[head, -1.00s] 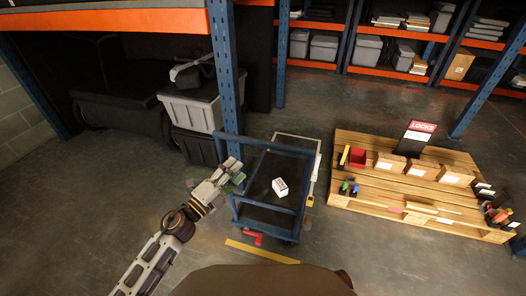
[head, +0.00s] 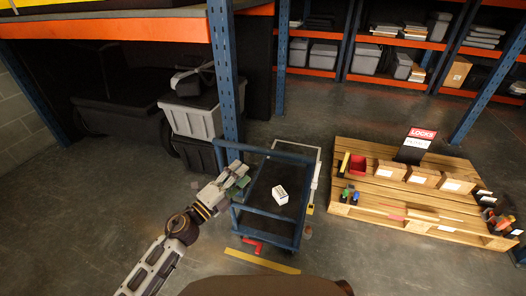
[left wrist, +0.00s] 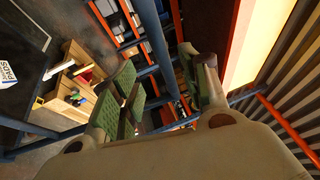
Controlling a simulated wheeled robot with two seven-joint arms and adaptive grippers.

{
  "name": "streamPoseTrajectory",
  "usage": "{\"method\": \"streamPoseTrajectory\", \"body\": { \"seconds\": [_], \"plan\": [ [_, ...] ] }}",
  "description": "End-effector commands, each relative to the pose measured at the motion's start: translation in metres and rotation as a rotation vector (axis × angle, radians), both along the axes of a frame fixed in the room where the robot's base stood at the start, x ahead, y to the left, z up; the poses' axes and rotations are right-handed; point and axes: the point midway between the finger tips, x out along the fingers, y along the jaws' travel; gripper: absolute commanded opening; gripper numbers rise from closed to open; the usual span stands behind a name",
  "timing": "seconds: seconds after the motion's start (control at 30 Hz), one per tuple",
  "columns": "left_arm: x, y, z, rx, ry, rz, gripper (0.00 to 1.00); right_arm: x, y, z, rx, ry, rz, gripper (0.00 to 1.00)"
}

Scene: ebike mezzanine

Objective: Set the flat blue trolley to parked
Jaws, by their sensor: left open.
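The flat blue trolley (head: 270,238) stands on the floor in the middle of the head view, with a dark deck and blue rails. A small white box (head: 280,194) lies on its deck. A red piece (head: 251,246) shows low at its near end, by the floor. My left gripper (head: 238,176) is at the trolley's left side, beside its upper rail; I cannot tell if it touches. The trolley's deck and the white box (left wrist: 8,74) show at the left there. My right gripper is not in view.
A blue rack post (head: 224,75) and stacked grey crates (head: 192,118) stand behind the trolley's left side. A wooden pallet (head: 345,209) with boxes and a LOCKS sign (head: 420,137) is to the right. A yellow floor strip (head: 262,262) lies in front.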

Motion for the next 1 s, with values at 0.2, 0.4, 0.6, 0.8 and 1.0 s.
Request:
{"method": "streamPoseTrajectory", "body": {
  "seconds": [0.2,0.4,0.6,0.8,1.0],
  "plan": [
    [0.013,-0.011,0.004,0.000,-0.001,0.000,0.45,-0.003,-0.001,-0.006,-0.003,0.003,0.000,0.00],
    [0.025,-0.022,0.007,0.001,-0.001,-0.001,0.45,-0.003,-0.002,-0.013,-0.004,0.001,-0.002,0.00],
    [0.038,-0.033,0.010,-0.001,0.000,-0.001,0.45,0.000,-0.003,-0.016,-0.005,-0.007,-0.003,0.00],
    [0.050,-0.044,0.013,0.000,-0.001,-0.001,0.45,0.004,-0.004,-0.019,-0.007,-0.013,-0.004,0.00],
    [0.064,-0.055,0.016,0.000,-0.001,-0.001,0.45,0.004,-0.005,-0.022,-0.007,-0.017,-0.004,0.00]
  ]
}}
